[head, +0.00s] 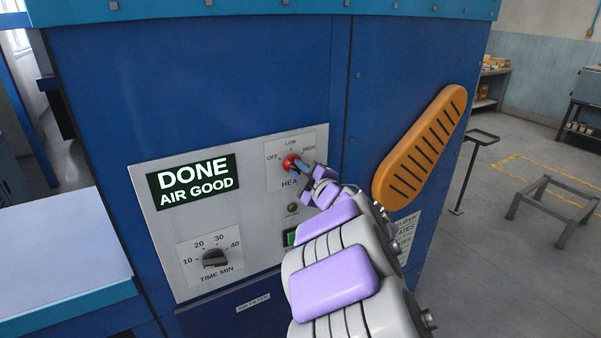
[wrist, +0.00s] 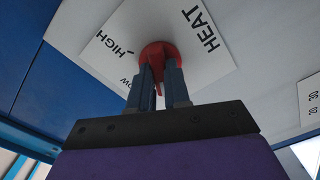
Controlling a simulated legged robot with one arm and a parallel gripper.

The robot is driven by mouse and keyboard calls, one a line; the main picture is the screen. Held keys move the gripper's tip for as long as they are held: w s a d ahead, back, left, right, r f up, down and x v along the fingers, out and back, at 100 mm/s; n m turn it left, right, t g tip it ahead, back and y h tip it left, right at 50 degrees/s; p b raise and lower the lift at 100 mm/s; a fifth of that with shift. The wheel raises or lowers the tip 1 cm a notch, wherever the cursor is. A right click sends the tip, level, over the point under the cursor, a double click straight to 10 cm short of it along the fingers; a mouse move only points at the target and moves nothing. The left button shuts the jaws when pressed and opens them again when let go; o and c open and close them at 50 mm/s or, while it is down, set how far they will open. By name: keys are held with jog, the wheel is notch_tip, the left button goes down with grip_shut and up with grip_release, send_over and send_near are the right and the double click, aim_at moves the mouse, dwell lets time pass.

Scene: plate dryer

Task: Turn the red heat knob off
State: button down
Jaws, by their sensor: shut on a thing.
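The red heat knob (head: 290,162) sits on a pale plate with the marks OFF, LOW and HIGH, on the upper right of the control panel (head: 150,180). My gripper (head: 299,168) reaches it from the lower right and is shut on it. In the wrist view the two fingers of my gripper (wrist: 160,80) press on either side of the red knob (wrist: 158,54). The fingers hide part of the knob, and I cannot tell which mark it points to. HIGH and HEAT read clearly beside it; LOW is partly covered.
A display (head: 195,182) reads DONE, AIR GOOD. A black time knob (head: 214,258) is at the lower left. A green button (head: 290,237) is partly hidden by my arm. An orange slotted handle (head: 420,148) stands to the right. A pale work surface (head: 60,245) is at left.

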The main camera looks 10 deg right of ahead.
jog(key=shift+f, duration=0.3)
jog(key=c, duration=1.1)
grip_release()
jog(key=shift+a+r, duration=0.1)
jog(key=shift+r, duration=0.1)
jog(key=shift+s, duration=0.15)
jog(key=shift+b+v, duration=1.8)
jog(key=shift+v, duration=6.7)
